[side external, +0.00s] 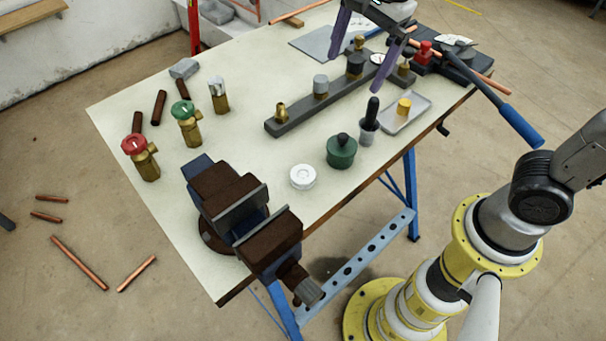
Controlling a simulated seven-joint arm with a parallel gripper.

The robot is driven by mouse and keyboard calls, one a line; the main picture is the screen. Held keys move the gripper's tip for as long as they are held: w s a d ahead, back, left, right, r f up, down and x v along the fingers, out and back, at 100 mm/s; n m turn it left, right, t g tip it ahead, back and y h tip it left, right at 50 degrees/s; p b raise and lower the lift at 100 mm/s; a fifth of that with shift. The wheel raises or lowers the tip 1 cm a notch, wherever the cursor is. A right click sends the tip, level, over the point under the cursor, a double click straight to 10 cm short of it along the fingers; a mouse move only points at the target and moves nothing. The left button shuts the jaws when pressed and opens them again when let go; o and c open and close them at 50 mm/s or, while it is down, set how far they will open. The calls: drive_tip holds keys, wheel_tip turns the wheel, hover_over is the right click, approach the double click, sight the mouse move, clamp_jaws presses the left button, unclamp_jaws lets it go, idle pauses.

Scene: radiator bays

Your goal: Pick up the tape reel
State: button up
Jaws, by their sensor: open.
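The tape reel (303,177) is a small white disc lying flat on the workbench, between the vise and a green round pot. My gripper (358,38) is at the top of the view, with two long purple fingers spread apart. It is open, with no object seen held in it. It is over the far part of the bench, above the grey bar with fittings, well away from the tape reel. The upper part of the gripper is cut off by the frame edge.
A vise (238,213) stands left of the reel and the green pot (341,151) right of it. A grey bar (292,122) with fittings lies behind. Brass valves (188,125) stand at left. A small tray (405,112) is at right. The bench's left front (185,225) is clear.

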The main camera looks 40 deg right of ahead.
drive_tip(key=w+a+f+g, duration=0.1)
drive_tip(key=w+a+f, duration=0.2)
drive_tip(key=a+f, duration=0.25)
drive_tip(key=n+g, duration=0.1)
hover_over(303, 174)
drive_tip(key=shift+h, duration=0.4)
wheel_tip(303, 174, down, 11)
drive_tip(key=shift+d+r, duration=0.1)
drive_tip(key=shift+d, duration=0.05)
drive_tip(key=shift+f, duration=3.05)
drive_tip(key=c, duration=1.1)
drive_tip(key=shift+o, duration=0.2)
drive_tip(key=shift+r, duration=0.1)
